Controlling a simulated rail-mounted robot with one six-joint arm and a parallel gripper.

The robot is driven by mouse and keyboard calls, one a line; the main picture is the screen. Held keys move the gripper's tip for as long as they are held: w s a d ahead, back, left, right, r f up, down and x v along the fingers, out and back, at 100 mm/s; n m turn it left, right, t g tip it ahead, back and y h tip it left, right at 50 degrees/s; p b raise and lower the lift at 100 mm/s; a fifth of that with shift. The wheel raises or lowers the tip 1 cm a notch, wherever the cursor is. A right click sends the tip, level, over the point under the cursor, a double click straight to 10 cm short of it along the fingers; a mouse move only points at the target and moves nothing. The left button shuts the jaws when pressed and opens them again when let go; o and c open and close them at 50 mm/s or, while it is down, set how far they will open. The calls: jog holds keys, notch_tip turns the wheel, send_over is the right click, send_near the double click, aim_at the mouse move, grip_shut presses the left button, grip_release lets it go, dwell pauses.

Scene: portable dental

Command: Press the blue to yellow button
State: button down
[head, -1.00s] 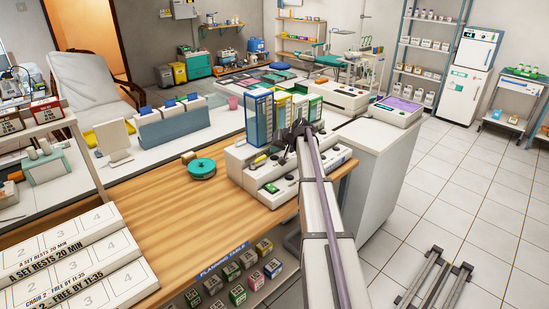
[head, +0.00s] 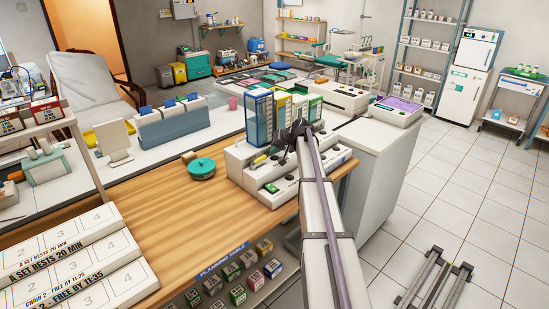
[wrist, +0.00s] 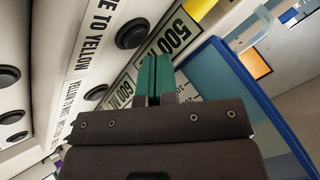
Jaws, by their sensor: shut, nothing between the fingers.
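A pale dispenser (head: 250,175) with blue, yellow and green upright columns stands at the right end of the wooden counter. In the wrist view its panel shows a label ending "E TO YELLOW" (wrist: 98,38). One round black button (wrist: 132,33) lies right of that label and another black button (wrist: 96,92) lies below it. I cannot tell which button the label belongs to. My gripper (wrist: 154,60) has its teal fingers together, empty, over the "500" and "600 ML" strip, right of these buttons. In the head view my gripper (head: 300,130) is over the dispenser; its fingertips are hard to make out.
A blue-framed column (wrist: 260,90) stands close to the right of my fingers. Several more black buttons (wrist: 8,77) lie at the left of the wrist view. A round teal object (head: 202,168) sits on the counter left of the dispenser. Bare wood (head: 170,205) is in front.

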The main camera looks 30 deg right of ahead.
aim_at(275, 156)
jog(key=shift+f+b, duration=0.4)
jog(key=shift+b, duration=0.05)
jog(key=shift+f+b, duration=0.4)
jog(key=shift+f, duration=0.05)
dwell(0.4)
jog(key=shift+r, duration=0.15)
jog(key=shift+r+p, duration=0.75)
jog(key=shift+p, duration=0.1)
notch_tip(275, 156, up, 5)
jog(key=p, duration=0.5)
jog(key=shift+r, duration=0.1)
jog(key=shift+a, duration=0.1)
